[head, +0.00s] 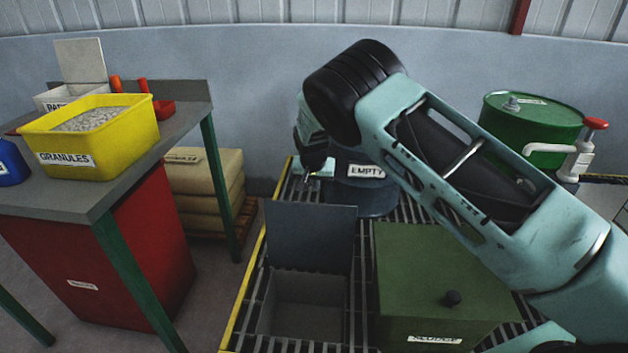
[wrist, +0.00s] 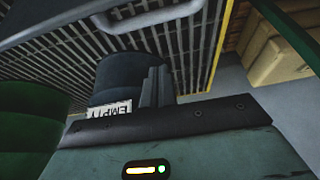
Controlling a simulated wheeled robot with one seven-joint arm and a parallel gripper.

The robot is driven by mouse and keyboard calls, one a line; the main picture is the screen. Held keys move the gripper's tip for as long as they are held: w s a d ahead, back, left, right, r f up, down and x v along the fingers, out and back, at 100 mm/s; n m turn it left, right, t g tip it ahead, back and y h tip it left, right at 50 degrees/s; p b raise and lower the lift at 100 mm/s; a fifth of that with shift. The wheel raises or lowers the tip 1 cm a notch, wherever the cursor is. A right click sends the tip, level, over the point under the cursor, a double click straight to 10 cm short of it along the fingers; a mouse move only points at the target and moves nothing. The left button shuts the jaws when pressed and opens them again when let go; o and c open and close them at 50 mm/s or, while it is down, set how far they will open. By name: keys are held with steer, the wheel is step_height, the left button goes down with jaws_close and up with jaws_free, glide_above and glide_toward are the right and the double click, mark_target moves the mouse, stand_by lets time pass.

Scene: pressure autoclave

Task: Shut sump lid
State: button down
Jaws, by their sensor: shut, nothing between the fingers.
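The sump (head: 303,300) is an open grey box set in the grated floor, at the lower middle of the head view. Its dark grey lid (head: 310,238) stands upright, open, along the sump's far edge. In the wrist view a grey panel with a bar handle (wrist: 150,18) shows at the top, apparently this lid. My gripper (head: 310,175) is above and beyond the lid, beside the blue EMPTY drum, and appears clear of the lid. Its fingers, also in the wrist view (wrist: 157,86), are shut and empty.
The EMPTY drum (head: 362,192) stands behind the lid. A green SLUDGE box (head: 430,270) adjoins the sump on the right. A green drum (head: 530,130) stands farther right. A workbench (head: 95,190) with a yellow GRANULES bin (head: 130,135) is left; stacked sacks (head: 205,180) lie beyond.

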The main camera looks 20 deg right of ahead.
steer(key=shift+s+a+f, duration=0.3)
steer(key=shift+s+f, duration=0.35)
steer(key=shift+f, duration=0.2)
steer(key=shift+s+a+f, duration=0.25)
steer(key=shift+s+f, duration=0.4)
steer(key=shift+f, duration=0.15)
